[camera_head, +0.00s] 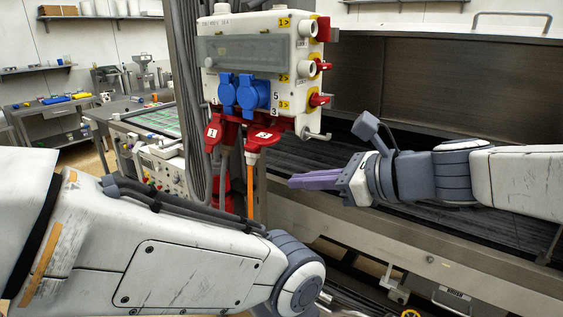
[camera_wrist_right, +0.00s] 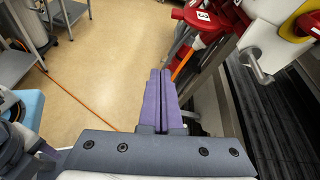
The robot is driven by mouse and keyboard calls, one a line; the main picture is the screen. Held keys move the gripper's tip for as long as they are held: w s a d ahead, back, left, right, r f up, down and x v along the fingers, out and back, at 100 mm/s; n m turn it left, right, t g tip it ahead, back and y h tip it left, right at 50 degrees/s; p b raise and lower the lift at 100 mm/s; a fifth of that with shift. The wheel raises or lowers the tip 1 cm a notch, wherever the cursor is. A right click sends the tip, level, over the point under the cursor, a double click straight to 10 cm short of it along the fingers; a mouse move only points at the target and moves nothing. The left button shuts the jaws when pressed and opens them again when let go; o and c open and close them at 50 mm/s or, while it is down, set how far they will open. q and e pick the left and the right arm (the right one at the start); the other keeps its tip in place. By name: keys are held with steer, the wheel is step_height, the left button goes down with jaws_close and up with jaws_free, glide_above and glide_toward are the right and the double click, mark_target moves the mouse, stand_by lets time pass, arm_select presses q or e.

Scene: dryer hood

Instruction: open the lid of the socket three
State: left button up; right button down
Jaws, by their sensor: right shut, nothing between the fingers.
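The white socket box (camera_head: 262,60) hangs on a dark post at centre in the head view. Two blue lidded sockets (camera_head: 247,93) sit on its front. Red lidded sockets hang below; the right one (camera_head: 263,134) carries a white label, and its lid looks closed. In the right wrist view the red lid marked 3 (camera_wrist_right: 196,20) is at the upper right. My right gripper (camera_head: 292,182) is shut and empty, below and right of this lid and apart from it. Its purple fingers (camera_wrist_right: 160,85) touch each other. My left arm crosses the lower left; its gripper is out of frame.
Red switches (camera_head: 322,67) and a small hook (camera_head: 316,135) stick out from the box's right side. An orange cable (camera_head: 252,195) hangs below the red socket. A metal hood bench (camera_head: 400,245) lies behind my right arm.

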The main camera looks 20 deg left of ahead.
mark_target(262, 139)
steer(key=w+a+r+m+p, duration=0.1)
steer(key=w+a+p, duration=0.3)
steer(key=a, duration=0.5)
steer(key=shift+r+t+p, duration=0.3)
steer(key=shift+r, duration=0.15)
steer(key=shift+d, duration=0.1)
